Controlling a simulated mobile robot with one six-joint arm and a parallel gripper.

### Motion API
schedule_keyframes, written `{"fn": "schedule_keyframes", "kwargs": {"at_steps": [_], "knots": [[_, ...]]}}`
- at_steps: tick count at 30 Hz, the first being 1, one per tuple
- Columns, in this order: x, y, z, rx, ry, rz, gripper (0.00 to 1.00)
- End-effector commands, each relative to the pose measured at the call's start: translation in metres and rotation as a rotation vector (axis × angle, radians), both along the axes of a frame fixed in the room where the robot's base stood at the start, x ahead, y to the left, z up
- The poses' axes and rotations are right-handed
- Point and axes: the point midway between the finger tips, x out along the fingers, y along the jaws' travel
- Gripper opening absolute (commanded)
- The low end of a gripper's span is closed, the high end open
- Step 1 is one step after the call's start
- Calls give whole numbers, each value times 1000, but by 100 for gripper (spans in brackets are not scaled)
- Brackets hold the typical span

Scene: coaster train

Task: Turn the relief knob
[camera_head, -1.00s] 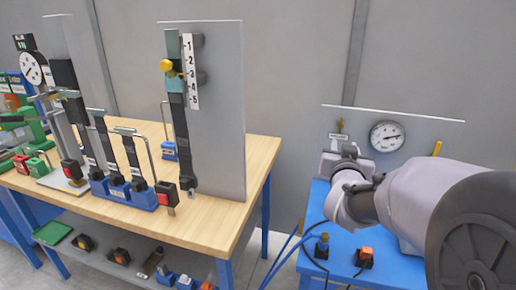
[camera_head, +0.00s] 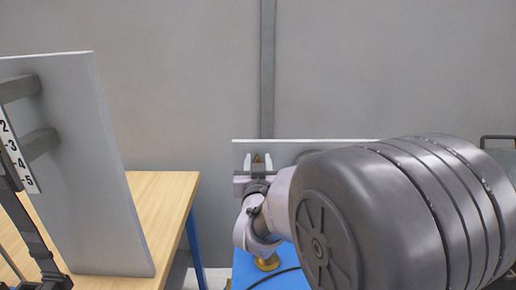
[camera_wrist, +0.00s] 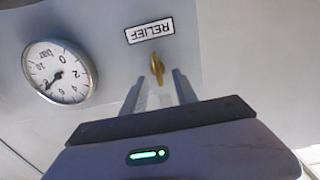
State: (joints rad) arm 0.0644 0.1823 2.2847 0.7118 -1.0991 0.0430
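The relief knob (camera_wrist: 157,66) is a small brass-coloured handle on a grey panel in the wrist view. The RELIEF label (camera_wrist: 150,31) appears upside down beside it. My gripper (camera_wrist: 159,77) is open, its two fingers apart on either side of the knob's line. The knob shows just past the fingertips; I cannot tell whether they reach around it. In the head view my gripper (camera_head: 258,163) is in front of the panel (camera_head: 300,145), with a small yellowish bit between the fingers. My arm hides most of the panel there.
A round pressure gauge (camera_wrist: 60,73) marked bar is on the panel, near the knob. A blue table (camera_head: 270,275) stands under the panel with a brass part (camera_head: 267,262) on it. A wooden table (camera_head: 160,200) with an upright grey board (camera_head: 80,160) is at left.

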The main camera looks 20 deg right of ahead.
Motion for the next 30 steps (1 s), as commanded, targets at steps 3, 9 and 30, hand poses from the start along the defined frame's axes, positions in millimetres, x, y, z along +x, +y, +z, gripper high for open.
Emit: {"fn": "schedule_keyframes", "kwargs": {"at_steps": [3, 9, 30], "knots": [[-1, 1, 0, -1, 0, 0, 35], [-1, 1, 0, 0, 0, 0, 35], [-1, 1, -4, -13, 13, 0, 0]]}}
